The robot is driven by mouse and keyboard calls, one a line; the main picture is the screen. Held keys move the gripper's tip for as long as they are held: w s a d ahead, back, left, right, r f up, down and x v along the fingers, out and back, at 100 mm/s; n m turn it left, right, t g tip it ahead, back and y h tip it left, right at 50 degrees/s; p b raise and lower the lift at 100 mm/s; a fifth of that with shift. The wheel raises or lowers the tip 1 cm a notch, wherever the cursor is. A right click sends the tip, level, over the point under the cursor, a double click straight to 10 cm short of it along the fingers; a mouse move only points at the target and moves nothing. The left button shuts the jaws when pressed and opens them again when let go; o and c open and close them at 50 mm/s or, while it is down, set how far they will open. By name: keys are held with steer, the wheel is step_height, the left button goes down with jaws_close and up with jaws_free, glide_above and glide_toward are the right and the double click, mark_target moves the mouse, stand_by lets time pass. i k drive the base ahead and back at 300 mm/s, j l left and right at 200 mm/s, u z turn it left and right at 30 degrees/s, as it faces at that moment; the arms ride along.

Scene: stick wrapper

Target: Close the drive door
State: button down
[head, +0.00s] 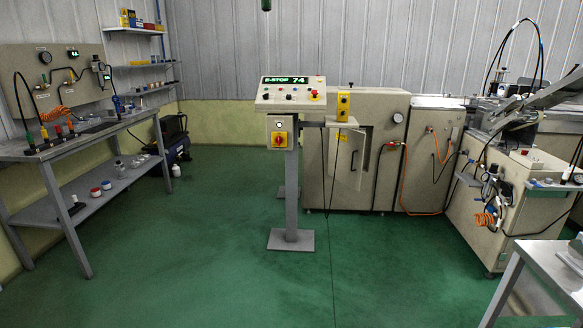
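The drive door (345,172) is a beige panel on the front of the beige machine cabinet (386,120), just right of the control stand. It appears to stand ajar, swung out at an angle, with a dark gap along its right side. A small dark handle shows on its face. The control stand and a hanging cable hide part of its left side and top. My gripper is not in view.
A workbench (75,140) is at left, a grey table (540,262) at lower right. The green floor (330,270) between is clear.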

mark_target(349, 169)
steer(key=i+u, duration=0.2)
steer(key=i, duration=1.55)
steer(key=i+z, duration=0.15)
steer(key=i, duration=0.3)
steer(key=i+j+z, duration=0.1)
steer(key=i, duration=0.35)
steer(key=i+j+z, duration=0.15)
steer(key=i, duration=0.3)
steer(key=i+j+z, duration=0.15)
steer(key=i, duration=0.3)
steer(key=i+j+z, duration=0.4)
steer(key=i, duration=0.25)
steer(key=j, duration=0.1)
